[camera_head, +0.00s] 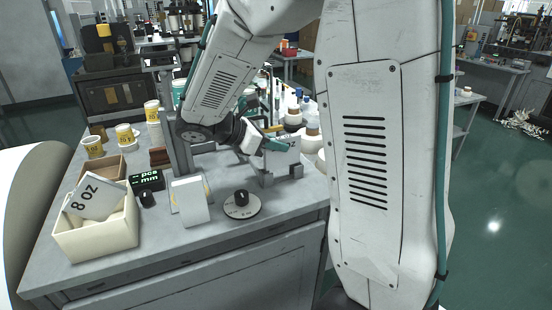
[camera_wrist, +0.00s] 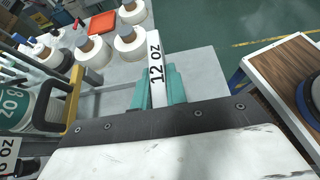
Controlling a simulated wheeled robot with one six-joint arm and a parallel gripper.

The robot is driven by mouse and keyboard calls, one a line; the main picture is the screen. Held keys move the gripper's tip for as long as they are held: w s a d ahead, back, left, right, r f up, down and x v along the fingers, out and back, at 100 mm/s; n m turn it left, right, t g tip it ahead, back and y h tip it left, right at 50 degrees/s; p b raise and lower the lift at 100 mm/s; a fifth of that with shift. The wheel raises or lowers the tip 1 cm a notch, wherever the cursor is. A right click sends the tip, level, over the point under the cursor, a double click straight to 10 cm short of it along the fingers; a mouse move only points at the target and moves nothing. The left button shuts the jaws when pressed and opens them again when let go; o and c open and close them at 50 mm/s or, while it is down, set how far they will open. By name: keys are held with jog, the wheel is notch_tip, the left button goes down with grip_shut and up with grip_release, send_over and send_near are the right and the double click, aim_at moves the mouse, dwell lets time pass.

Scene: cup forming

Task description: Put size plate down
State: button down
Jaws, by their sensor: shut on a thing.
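My gripper (camera_head: 277,146) has teal fingers and is shut on a white size plate marked "12 OZ" (camera_wrist: 156,60). In the wrist view the plate stands on edge between the two fingers (camera_wrist: 157,92), its lettering facing up toward the camera. In the head view the plate (camera_head: 287,148) is at the right of the grey bench (camera_head: 215,236), just above or at a small grey block holder (camera_head: 281,178). I cannot tell whether the plate touches the holder. Another plate marked "8 OZ" (camera_head: 97,199) leans in a cream box (camera_head: 100,240) at the bench's left.
A white panel (camera_head: 190,203), a round dial with a black knob (camera_head: 241,204) and a "pcs mm" display (camera_head: 147,180) stand on the bench. Yellow-labelled cups (camera_head: 125,134) are at the back left. White rolls (camera_wrist: 92,52) stand close beyond the gripper.

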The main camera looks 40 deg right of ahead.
aim_at(276, 167)
jog(key=shift+s+f, duration=0.1)
jog(key=shift+f, duration=1.8)
jog(key=shift+f, duration=0.15)
jog(key=c, duration=1.4)
grip_release()
jog(key=shift+r, duration=0.2)
jog(key=v, duration=1.1)
jog(key=s+a+r+m+t+y, duration=0.1)
jog(key=s+a+m+t+y, duration=0.1)
jog(key=s+m+y, duration=0.4)
jog(key=s+a+m+t+y, duration=0.2)
jog(key=s+m+y, duration=0.3)
jog(key=s, duration=1.1)
jog(key=a+m, duration=0.1)
jog(key=m, duration=0.2)
jog(key=shift+r+m+t+y, duration=0.35)
jog(key=shift+m+t+y, duration=0.05)
